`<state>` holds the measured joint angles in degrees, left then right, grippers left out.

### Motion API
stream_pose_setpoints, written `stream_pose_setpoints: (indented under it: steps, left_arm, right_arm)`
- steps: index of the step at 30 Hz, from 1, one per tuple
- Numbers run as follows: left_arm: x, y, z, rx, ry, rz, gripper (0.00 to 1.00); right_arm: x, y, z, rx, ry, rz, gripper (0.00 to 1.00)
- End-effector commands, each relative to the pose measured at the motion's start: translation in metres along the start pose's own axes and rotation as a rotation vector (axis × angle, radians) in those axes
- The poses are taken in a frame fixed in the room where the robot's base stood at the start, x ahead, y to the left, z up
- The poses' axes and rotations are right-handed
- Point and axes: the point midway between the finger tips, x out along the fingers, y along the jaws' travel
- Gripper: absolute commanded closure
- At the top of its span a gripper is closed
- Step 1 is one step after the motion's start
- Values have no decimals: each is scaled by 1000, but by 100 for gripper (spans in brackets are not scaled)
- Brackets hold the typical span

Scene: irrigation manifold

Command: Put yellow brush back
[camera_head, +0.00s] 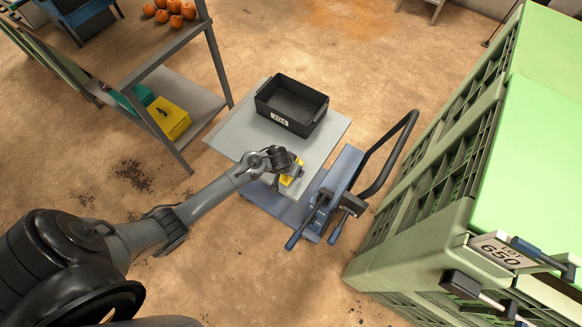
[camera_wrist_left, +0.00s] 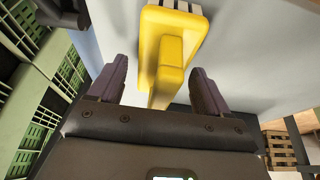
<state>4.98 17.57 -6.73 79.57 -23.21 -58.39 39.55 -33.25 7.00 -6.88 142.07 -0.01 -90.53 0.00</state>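The yellow brush (camera_head: 291,178) is at the near edge of the grey cart top (camera_head: 235,133), partly hidden by my left gripper (camera_head: 284,176) in the head view. In the left wrist view, the yellow brush (camera_wrist_left: 165,65) has a raised handle and pale bristles at the top edge. Its handle lies between the two fingers of my left gripper (camera_wrist_left: 160,92), with a visible gap on each side. The left gripper is open. My right gripper is not in view.
A black bin (camera_head: 291,104) with a label stands on the cart's far part. The cart's curved black handle (camera_head: 404,140) rises at its right. Tall green crates (camera_head: 440,160) stand on the right. A shelf table (camera_head: 150,50) with orange produce and a yellow box (camera_head: 170,118) stands upper left.

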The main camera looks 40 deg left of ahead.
Motion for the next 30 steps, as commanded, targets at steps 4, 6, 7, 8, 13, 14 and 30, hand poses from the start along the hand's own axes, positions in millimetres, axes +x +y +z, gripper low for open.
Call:
stream_pose_setpoints:
  steps: [4, 6, 7, 8, 13, 14, 30]
  left_arm:
    - [0, 0, 0, 0, 0, 0, 22]
    - [0, 0, 0, 0, 0, 0, 22]
    - [0, 0, 0, 0, 0, 0, 22]
    - [-1, 0, 0, 0, 0, 0, 22]
    - [-11, 0, -2, -1, 1, 1, 22]
    - [-14, 0, -2, -2, 1, 1, 22]
    - [-105, 1, -2, -2, 1, 3, 22]
  right_arm:
    - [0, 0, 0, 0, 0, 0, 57]
    - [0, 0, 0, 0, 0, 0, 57]
    - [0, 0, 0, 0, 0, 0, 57]
    - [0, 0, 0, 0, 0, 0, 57]
    - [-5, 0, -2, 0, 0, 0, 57]
    - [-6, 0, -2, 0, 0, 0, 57]
    - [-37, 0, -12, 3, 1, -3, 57]
